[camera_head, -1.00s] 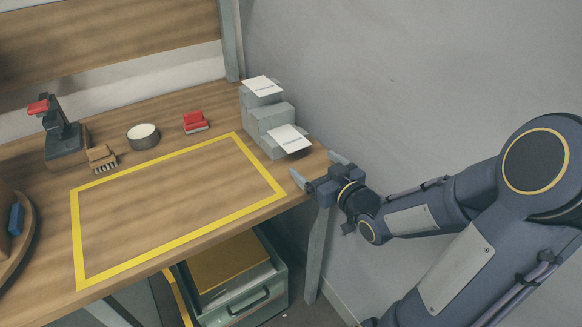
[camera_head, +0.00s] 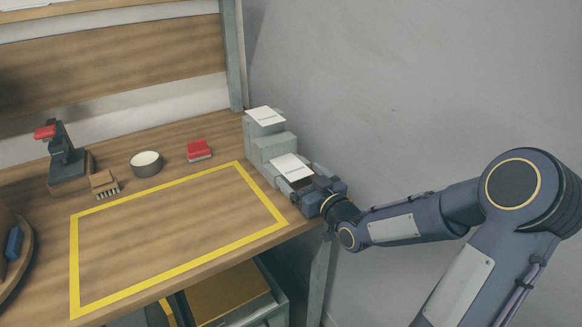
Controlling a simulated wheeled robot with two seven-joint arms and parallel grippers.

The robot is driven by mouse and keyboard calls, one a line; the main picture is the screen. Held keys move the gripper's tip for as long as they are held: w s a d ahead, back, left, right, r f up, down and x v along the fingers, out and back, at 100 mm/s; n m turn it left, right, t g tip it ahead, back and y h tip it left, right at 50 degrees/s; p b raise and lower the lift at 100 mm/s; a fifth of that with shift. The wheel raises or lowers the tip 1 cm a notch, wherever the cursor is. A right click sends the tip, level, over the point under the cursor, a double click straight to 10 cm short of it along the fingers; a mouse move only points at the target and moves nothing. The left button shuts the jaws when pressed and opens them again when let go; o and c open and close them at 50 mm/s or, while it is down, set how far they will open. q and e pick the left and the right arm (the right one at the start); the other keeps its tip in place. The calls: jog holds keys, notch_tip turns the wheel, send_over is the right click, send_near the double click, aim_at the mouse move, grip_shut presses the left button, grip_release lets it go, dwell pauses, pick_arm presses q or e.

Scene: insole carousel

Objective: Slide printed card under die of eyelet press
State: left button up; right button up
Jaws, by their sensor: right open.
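A white printed card (camera_head: 291,166) lies on the lower step of a grey stepped stand (camera_head: 259,148) at the table's right end. A second white card (camera_head: 265,116) lies on its top step. My right gripper (camera_head: 298,175) is open at the lower card, its fingers on either side of the card's near end. Whether they touch it, I cannot tell. The eyelet press (camera_head: 66,160), dark with a red handle, stands at the back left of the table; its die is too small to make out. My left gripper is out of view.
A yellow-outlined area (camera_head: 150,268) on the table is empty. A brush (camera_head: 104,184), a round tin (camera_head: 146,163) and a red object (camera_head: 198,150) stand behind it. A round wooden carousel (camera_head: 22,255) is at the left edge. A wall is close on the right.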

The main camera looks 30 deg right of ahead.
jog(key=shift+c, duration=0.4)
jog(key=c, duration=1)
jog(key=shift+r, duration=0.1)
jog(key=shift+c, duration=0.2)
